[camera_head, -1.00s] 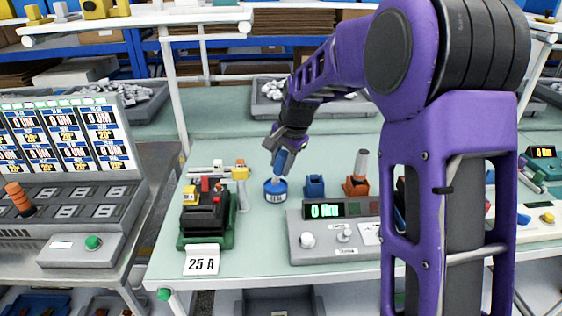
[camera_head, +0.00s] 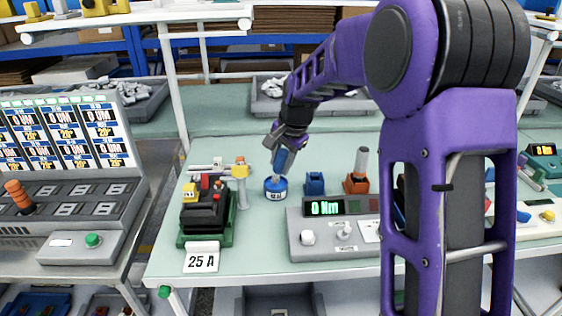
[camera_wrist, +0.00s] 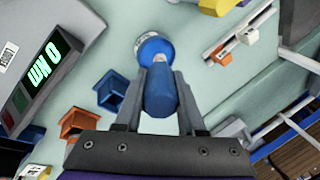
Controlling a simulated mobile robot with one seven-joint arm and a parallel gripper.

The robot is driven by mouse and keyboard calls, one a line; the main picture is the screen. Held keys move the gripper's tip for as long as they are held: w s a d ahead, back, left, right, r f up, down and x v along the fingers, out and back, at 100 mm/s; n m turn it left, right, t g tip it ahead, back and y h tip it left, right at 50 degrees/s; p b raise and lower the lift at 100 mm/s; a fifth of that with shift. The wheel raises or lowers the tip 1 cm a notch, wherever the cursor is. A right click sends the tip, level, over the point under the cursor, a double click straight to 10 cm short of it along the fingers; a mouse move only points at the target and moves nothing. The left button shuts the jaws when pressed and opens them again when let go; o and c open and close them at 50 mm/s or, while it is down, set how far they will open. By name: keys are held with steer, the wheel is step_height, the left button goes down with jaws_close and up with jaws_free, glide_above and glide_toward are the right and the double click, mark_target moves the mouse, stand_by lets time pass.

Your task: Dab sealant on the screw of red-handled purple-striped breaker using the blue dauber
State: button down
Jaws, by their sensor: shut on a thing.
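My gripper (camera_head: 284,149) is shut on the blue handle of the dauber (camera_wrist: 160,92), one finger on each side of it. A pale stem below the handle meets the round blue pot (camera_head: 275,188), which stands on the bench. The pot also shows beyond the dauber in the wrist view (camera_wrist: 152,47). I cannot tell how deep the tip sits in it. A black breaker with a red handle (camera_head: 205,212) sits in a green fixture (camera_head: 220,240) left of the pot, behind a "25 A" card. Its purple stripe and screw are too small to make out.
A yellow-topped post (camera_head: 240,172) stands between breaker and pot. A grey torque meter (camera_head: 330,236) reading "0 Nm" is in front, right of the pot. Blue (camera_head: 314,184) and orange (camera_head: 356,184) holders stand right of the pot. Grey bins sit behind.

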steer(key=shift+f, duration=0.55)
stand_by(1.1)
steer(key=shift+r+p, duration=2.6)
steer(key=shift+r, duration=1)
steer(key=shift+f, duration=0.1)
